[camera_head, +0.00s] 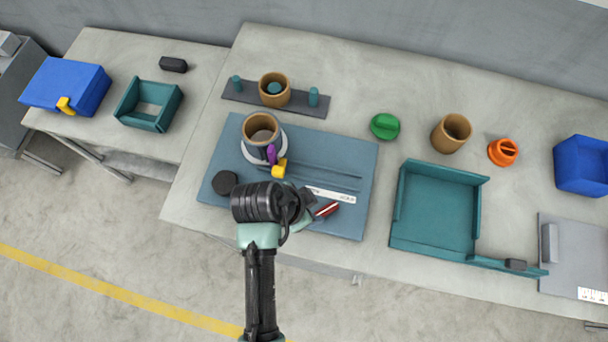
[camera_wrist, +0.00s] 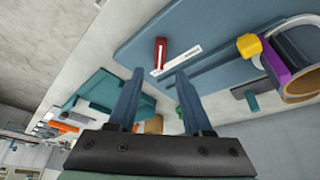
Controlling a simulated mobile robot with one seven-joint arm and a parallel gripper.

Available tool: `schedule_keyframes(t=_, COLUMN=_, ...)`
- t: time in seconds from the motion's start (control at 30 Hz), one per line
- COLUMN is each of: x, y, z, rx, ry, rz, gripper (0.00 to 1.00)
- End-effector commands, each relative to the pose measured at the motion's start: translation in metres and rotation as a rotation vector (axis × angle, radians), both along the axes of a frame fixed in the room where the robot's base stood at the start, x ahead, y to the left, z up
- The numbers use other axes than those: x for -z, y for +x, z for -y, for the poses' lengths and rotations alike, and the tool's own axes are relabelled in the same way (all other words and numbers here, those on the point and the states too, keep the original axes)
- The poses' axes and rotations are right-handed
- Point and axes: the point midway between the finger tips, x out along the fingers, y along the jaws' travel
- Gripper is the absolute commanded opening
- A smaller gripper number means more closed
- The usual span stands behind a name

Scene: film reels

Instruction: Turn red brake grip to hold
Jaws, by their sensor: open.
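The red brake grip (camera_head: 327,210) is a small red bar at the front of the blue-grey board, beside a white label strip (camera_head: 332,195) whose print is too small to read fully. In the wrist view the red grip (camera_wrist: 161,50) lies ahead of my fingertips, roughly in line with the gap between them. The white strip (camera_wrist: 178,60) is right next to it. My gripper (camera_wrist: 160,74) is open and empty, with the grip apparently beyond its tips. In the head view my wrist hides part of the board and most of the gripper.
The blue-grey board (camera_head: 222,160) also bears a tan cup (camera_head: 261,124), a purple piece (camera_head: 271,154), a yellow block (camera_head: 279,168) and a black disc (camera_head: 224,183). A teal tray (camera_head: 440,250) stands to the right. Bare table lies between them.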

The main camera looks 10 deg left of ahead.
Motion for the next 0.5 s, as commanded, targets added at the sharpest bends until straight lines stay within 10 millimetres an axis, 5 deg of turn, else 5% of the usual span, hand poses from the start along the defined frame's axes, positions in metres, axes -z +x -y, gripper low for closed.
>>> schedule_keyframes(t=0.2, x=-0.029, y=-0.008, z=-0.009, rx=-0.001, ry=0.0, rz=0.003, gripper=0.5)
schedule_keyframes(t=0.5, x=-0.04, y=-0.011, z=-0.012, rx=0.0, ry=0.0, rz=0.0, gripper=0.5)
